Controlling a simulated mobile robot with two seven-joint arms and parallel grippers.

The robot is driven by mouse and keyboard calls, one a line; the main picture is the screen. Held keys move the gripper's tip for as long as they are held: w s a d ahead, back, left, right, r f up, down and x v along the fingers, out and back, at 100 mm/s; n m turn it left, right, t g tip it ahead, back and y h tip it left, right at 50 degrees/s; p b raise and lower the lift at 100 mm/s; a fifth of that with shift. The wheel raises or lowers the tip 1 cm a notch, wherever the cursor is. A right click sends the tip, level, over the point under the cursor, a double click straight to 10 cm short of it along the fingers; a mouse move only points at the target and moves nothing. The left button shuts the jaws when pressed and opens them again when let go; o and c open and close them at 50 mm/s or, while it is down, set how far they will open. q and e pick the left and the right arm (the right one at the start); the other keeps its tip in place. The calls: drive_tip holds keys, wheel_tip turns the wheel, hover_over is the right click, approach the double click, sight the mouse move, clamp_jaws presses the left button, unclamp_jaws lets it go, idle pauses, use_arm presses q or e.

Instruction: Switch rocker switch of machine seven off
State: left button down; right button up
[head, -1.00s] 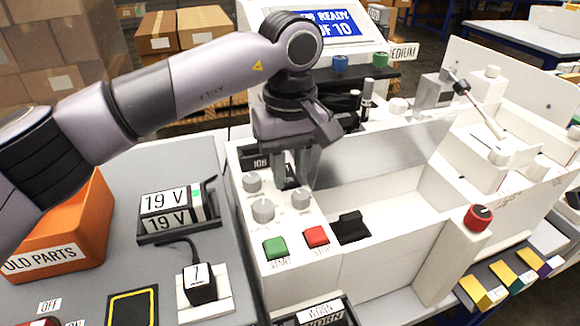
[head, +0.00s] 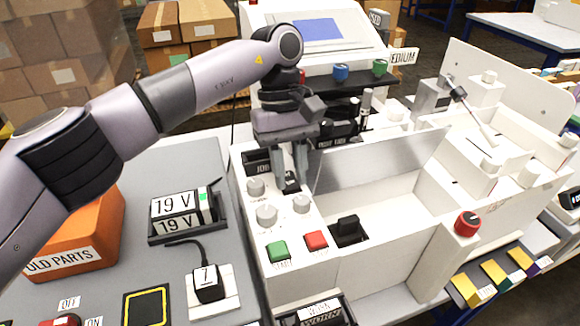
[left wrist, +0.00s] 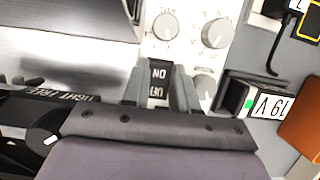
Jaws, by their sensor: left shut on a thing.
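The rocker switch (head: 292,184) is a small black part on the white control panel of the machine, beside the grey knobs. In the left wrist view the rocker (left wrist: 157,78) shows white ON and OFF lettering, upside down. My left gripper (head: 290,172) points down at it, and its fingers (left wrist: 157,95) are shut on the rocker, one on each side. The fingers hide part of the switch in the head view; I cannot tell which way it is tilted. The machine's screen (head: 318,30) is plain blue without text. My right gripper is not in view.
Grey knobs (head: 266,215), a green button (head: 278,251) and a red button (head: 316,240) are close to the gripper. A clear panel (head: 375,165) stands to its right. A black plug marked 7 (head: 208,284) sits in a white socket. Batteries marked 19 V (head: 178,212) lie left.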

use_arm(q)
drive_tip(key=c, duration=0.9)
unclamp_jaws()
drive_tip(key=shift+v, duration=3.65)
